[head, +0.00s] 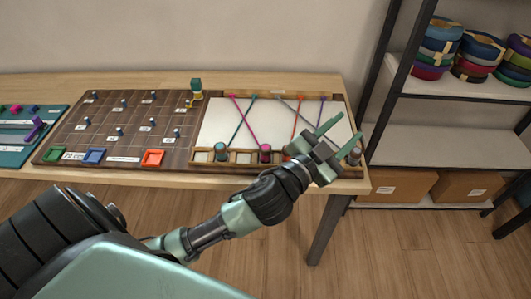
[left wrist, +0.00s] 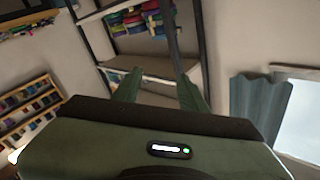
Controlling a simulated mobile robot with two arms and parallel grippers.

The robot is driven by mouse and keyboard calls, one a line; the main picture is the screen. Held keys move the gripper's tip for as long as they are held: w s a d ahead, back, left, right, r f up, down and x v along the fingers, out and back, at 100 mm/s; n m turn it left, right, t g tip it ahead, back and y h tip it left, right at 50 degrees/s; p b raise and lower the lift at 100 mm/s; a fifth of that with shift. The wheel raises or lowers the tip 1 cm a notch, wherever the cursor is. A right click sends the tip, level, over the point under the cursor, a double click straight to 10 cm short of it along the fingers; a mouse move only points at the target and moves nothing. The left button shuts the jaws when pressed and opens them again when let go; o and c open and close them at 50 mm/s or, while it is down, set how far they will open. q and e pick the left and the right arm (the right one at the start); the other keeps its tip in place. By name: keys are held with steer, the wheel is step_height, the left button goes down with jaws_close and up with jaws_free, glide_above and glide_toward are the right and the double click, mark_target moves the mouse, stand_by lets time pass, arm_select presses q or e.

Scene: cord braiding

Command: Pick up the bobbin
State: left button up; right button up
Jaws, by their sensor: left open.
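Several bobbins stand in the slotted wooden rack along the front of the white braiding board (head: 215,122). A teal bobbin (head: 221,151) and a magenta bobbin (head: 265,152) show clearly, each with a cord running up the board. A dark bobbin (head: 355,156) stands at the right end; others are partly hidden by my left gripper. My left gripper (head: 340,134) is open over the board's right end, its fingers pointing to the upper right. In the left wrist view its fingers (left wrist: 159,88) are apart with nothing between them. My right gripper is not in view.
Left of the board is a brown peg panel (head: 60,140) with small pegs and green, blue and orange trays. A green-topped spool (head: 196,88) stands at its back. A dark-framed shelf (head: 440,145) with cord coils and boxes stands right of the table.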

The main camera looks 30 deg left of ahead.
arm_select(q)
steer(key=s+d+r+m+g+h, duration=0.1)
steer(key=d+r+m+g+h, duration=0.25)
steer(key=d+m+h, duration=0.4)
steer(key=s+d+r+m+g+h, duration=0.1)
steer(key=d+r+m+g+h, duration=0.25)
steer(key=d+m+h, duration=0.45)
steer(key=m+g+y, duration=0.4)
steer(key=g+y, duration=0.8)
steer(key=y, duration=0.8)
glide_above(265, 147)
steer(key=shift+h, duration=0.25)
steer(key=f, duration=1.6)
steer(key=shift+w+a, duration=0.2)
steer(key=shift+a, duration=0.1)
steer(key=shift+a+f, duration=0.15)
steer(key=shift+f, duration=0.25)
steer(key=f, duration=0.1)
steer(key=f+p, duration=0.1)
steer(key=f, duration=0.1)
steer(key=d+f+p, duration=0.1)
steer(key=f, duration=0.1)
steer(key=shift+s+f, duration=0.2)
steer(key=shift+f, duration=0.7)
jaws_close()
